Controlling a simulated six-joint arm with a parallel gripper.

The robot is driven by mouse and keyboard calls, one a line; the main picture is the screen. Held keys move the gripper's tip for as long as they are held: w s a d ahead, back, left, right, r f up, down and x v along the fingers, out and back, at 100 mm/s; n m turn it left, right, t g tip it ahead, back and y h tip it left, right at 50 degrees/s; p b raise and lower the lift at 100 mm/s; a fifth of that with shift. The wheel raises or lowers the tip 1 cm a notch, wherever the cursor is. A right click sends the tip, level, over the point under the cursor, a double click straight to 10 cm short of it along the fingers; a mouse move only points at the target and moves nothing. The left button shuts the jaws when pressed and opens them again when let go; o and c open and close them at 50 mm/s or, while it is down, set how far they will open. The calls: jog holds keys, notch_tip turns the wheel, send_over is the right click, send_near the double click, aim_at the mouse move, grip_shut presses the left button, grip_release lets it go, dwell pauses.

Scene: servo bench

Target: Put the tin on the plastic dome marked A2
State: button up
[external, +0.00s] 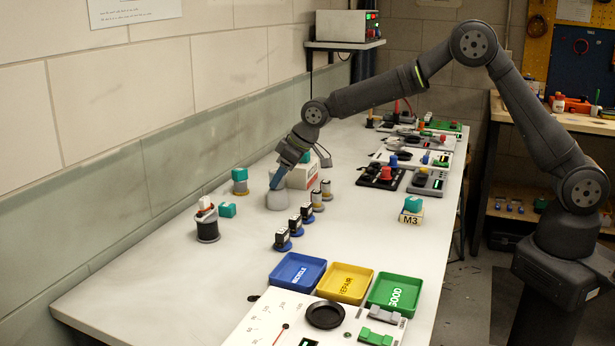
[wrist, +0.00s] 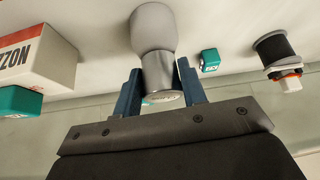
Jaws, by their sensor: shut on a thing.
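My gripper (external: 276,184) points down over a pale grey dome-shaped piece (external: 277,201) on the bench, left of the middle. In the wrist view my gripper (wrist: 160,92) is shut on a shiny metal tin (wrist: 158,72), with a blue finger on each side. The tin is in line with the grey dome (wrist: 153,28) and seems to meet its top; I cannot tell whether it rests on it. In the external view my gripper hides the tin. No A2 mark is readable on the dome.
A white box (external: 302,174) stands just behind the gripper. Close by are a teal block (external: 228,210), a black spool (external: 207,230), a teal-topped piece (external: 240,181) and several small blue-based parts (external: 295,226). Coloured trays (external: 345,283) lie in front. The bench's left front is clear.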

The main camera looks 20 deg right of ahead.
jog(key=o, duration=1)
jog(key=shift+f, duration=0.15)
jog(key=shift+r, duration=0.35)
jog(key=v, duration=1.1)
jog(key=shift+s+d+r, duration=0.15)
jog(key=shift+d+r, duration=0.05)
jog(key=shift+r, duration=0.1)
